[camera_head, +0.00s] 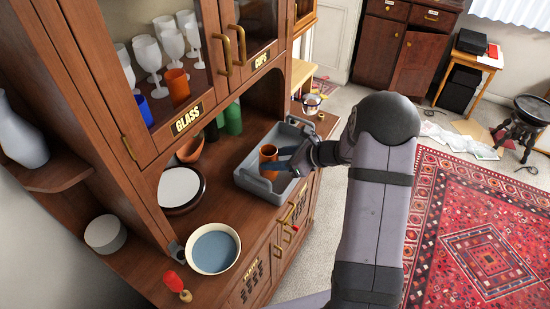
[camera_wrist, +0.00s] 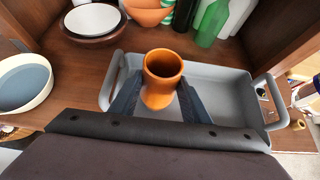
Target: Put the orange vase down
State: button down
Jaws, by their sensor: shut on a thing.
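The orange vase (camera_wrist: 160,92) is upright between the two dark fingers of my gripper (camera_wrist: 160,103), which is shut on it. In the wrist view the grey tray (camera_wrist: 222,72) lies behind and around the vase. The vase's base is hidden, so I cannot tell whether it touches the tray floor.
The tray stands on a wooden cabinet counter (camera_head: 222,205). Orange bowls (camera_wrist: 148,12) and green bottles (camera_wrist: 211,22) stand behind. The tray's right part looks empty.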

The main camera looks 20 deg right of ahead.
jog(key=shift+f, duration=0.1)
jog(key=shift+f, duration=0.1)
jog(key=c, duration=1)
grip_release()
